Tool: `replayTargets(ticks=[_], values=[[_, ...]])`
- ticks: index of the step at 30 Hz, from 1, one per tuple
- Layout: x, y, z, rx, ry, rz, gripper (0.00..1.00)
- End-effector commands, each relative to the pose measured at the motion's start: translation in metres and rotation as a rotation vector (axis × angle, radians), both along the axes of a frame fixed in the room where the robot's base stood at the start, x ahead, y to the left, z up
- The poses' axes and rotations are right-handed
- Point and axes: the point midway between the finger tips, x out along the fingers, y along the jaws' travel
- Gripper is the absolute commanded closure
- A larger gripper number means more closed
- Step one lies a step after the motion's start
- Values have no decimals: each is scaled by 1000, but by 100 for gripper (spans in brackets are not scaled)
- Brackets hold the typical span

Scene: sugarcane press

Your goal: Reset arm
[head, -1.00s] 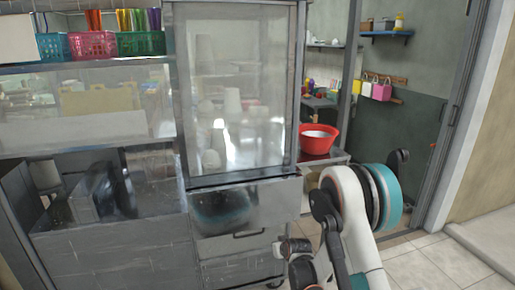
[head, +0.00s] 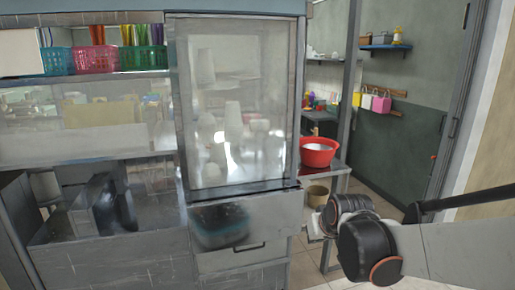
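My arm (head: 375,250) reaches in from the lower right of the head view. A grey-white link ends at black joint housings with thin orange rings. A dark bar at the right edge runs above the link. I cannot make out my gripper's fingers in this view, so whether it is open or shut does not show. No held thing is visible.
A metal press cabinet with a glass front (head: 235,110) stands ahead. A red bowl (head: 318,152) sits on a side table right of it. Coloured baskets (head: 95,60) line the upper left shelf. A doorway frame (head: 455,110) stands at the right.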

Motion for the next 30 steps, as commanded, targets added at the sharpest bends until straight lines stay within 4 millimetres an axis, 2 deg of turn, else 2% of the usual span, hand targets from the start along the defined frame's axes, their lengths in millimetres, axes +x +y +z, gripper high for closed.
replayTargets(ticks=[1,3,10,16,21,25,30], values=[[-17,-4,8,-1,5,-7,100],[-37,-8,18,-2,12,-16,100],[-105,-22,38,-5,37,-48,100],[-165,-32,42,-8,58,-77,100],[-210,-39,37,-10,74,-98,100],[-234,-43,32,-13,83,-111,100],[-248,-45,28,-13,89,-120,100]])
